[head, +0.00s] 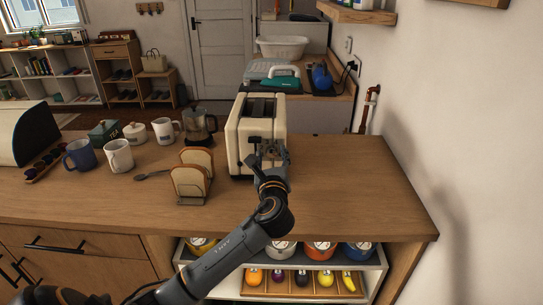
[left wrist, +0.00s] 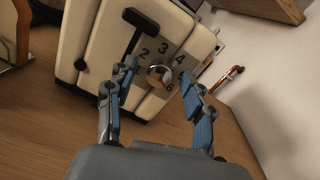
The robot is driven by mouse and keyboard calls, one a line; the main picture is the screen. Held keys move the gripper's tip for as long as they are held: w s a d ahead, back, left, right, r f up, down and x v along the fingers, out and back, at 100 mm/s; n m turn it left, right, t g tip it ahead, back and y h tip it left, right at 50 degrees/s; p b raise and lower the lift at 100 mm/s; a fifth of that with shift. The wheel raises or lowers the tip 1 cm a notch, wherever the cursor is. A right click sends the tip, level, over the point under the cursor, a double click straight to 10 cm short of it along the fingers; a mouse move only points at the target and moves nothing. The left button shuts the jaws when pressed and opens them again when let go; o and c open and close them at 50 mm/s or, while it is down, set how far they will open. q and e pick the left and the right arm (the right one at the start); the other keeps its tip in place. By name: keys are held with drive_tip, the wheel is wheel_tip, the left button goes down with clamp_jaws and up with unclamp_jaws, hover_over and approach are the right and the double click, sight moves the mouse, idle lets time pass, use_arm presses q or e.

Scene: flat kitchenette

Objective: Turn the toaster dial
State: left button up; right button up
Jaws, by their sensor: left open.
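The cream toaster (head: 244,140) stands on the wooden counter, with two dark slots on top. In the left wrist view its front (left wrist: 105,45) shows a black lever (left wrist: 140,32) and a round metallic dial (left wrist: 159,75) with numbers around it. My left gripper (head: 272,160) is at the toaster's front face. In the left wrist view the left gripper (left wrist: 158,82) is open, its blue-padded fingers on either side of the dial. Whether the fingers touch the dial I cannot tell. In the head view the gripper hides the dial. My right gripper is not in view.
A toast rack with bread slices (head: 188,182) stands left of the toaster, with a spoon (head: 150,175) beside it. Mugs (head: 118,156) and a glass press (head: 198,126) stand further left. The counter (head: 350,185) is clear on the right, up to the wall.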

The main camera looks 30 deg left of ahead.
use_arm(q)
drive_tip(key=shift+c, duration=0.6)
clamp_jaws()
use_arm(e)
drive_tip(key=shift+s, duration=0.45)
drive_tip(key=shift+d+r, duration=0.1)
